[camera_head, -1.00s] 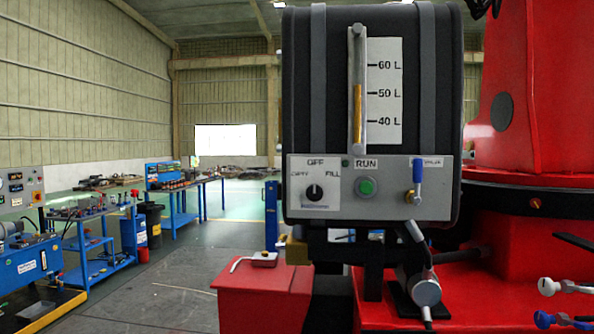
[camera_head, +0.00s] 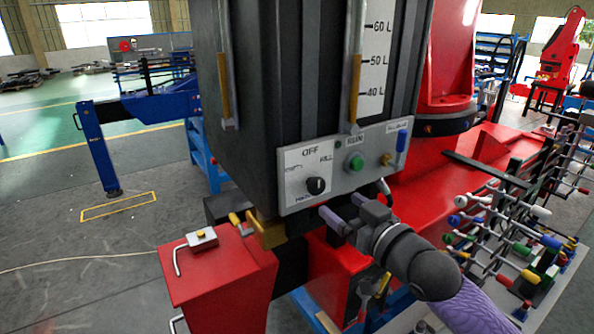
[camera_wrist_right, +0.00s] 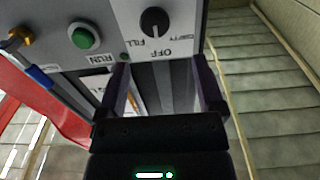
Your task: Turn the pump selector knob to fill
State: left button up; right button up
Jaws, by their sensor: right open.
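The pump selector knob (camera_head: 316,186) is a small black knob on a white plate marked OFF and FILL, on the front panel of the black tank. In the right wrist view the knob (camera_wrist_right: 155,21) shows upside down; its white mark seems to point toward OFF. My right gripper (camera_head: 343,207) is open and empty, just below the panel and to the right of the knob. In the right wrist view its two fingers (camera_wrist_right: 162,78) are spread, apart from the knob. My left gripper is not in view.
A green RUN button (camera_head: 355,162) and a blue-handled valve (camera_head: 401,140) sit right of the knob. A red box (camera_head: 215,270) stands below left. A rack of coloured levers (camera_head: 500,235) is at right. Open floor (camera_head: 60,200) lies at left.

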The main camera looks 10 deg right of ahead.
aim_at(319, 187)
jog(key=x, duration=0.2)
jog(key=d+x, duration=0.1)
jog(key=x, duration=0.1)
jog(key=shift+w+a+p, duration=0.1)
jog(key=shift+w+p, duration=0.3)
jog(key=shift+w, duration=0.15)
jog(key=x, duration=0.3)
jog(key=shift+s+a+f, duration=0.1)
jog(key=shift+a, duration=0.2)
jog(key=shift+w+a, duration=0.1)
jog(key=shift+w, duration=0.1)
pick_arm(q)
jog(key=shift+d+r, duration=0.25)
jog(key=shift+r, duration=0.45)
pick_arm(e)
jog(key=shift+w+f, duration=0.1)
jog(key=shift+w, duration=0.05)
